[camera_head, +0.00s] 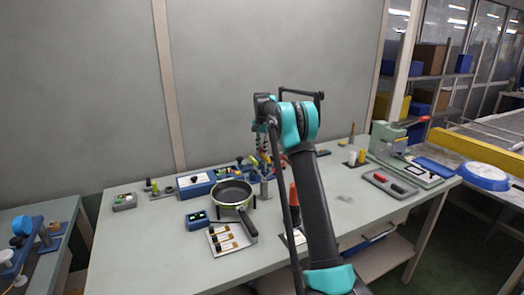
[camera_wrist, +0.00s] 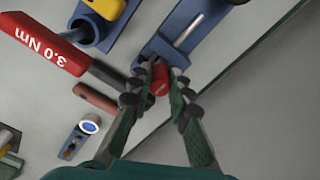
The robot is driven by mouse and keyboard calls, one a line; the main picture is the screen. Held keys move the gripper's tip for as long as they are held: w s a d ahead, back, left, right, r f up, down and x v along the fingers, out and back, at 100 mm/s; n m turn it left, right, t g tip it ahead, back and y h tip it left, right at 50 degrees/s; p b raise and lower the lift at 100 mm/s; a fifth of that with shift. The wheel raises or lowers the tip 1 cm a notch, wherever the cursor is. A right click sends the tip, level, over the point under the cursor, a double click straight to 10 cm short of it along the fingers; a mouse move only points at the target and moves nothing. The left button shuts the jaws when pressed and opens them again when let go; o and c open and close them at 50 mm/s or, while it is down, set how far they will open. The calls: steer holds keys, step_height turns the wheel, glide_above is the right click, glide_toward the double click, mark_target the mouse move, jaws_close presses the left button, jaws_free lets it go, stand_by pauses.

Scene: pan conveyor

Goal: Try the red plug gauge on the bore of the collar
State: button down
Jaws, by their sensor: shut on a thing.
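My gripper (camera_wrist: 160,84) is shut on a red, rounded piece (camera_wrist: 160,80), which I take to be the red plug gauge. Only its end shows between the fingertips in the wrist view; the rest is hidden. Just beyond the fingertips is a blue block (camera_wrist: 160,46) with a silver rod (camera_wrist: 188,30); I cannot tell whether the red piece touches it. In the head view my arm hides much of the middle of the bench, and the grip does not show clearly. I cannot make out the collar or its bore for certain.
A red handle marked 3.0 Nm (camera_wrist: 42,42) lies left of my gripper. A small blue item with a round white face (camera_wrist: 88,127) is below it. On the bench stand a pan (camera_head: 233,192), a grey tray (camera_head: 391,186) and a green press (camera_head: 388,135). The bench front right is mostly clear.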

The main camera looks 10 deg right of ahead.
steer(key=shift+f, duration=0.5)
stand_by(1.1)
steer(key=shift+r, duration=3.5)
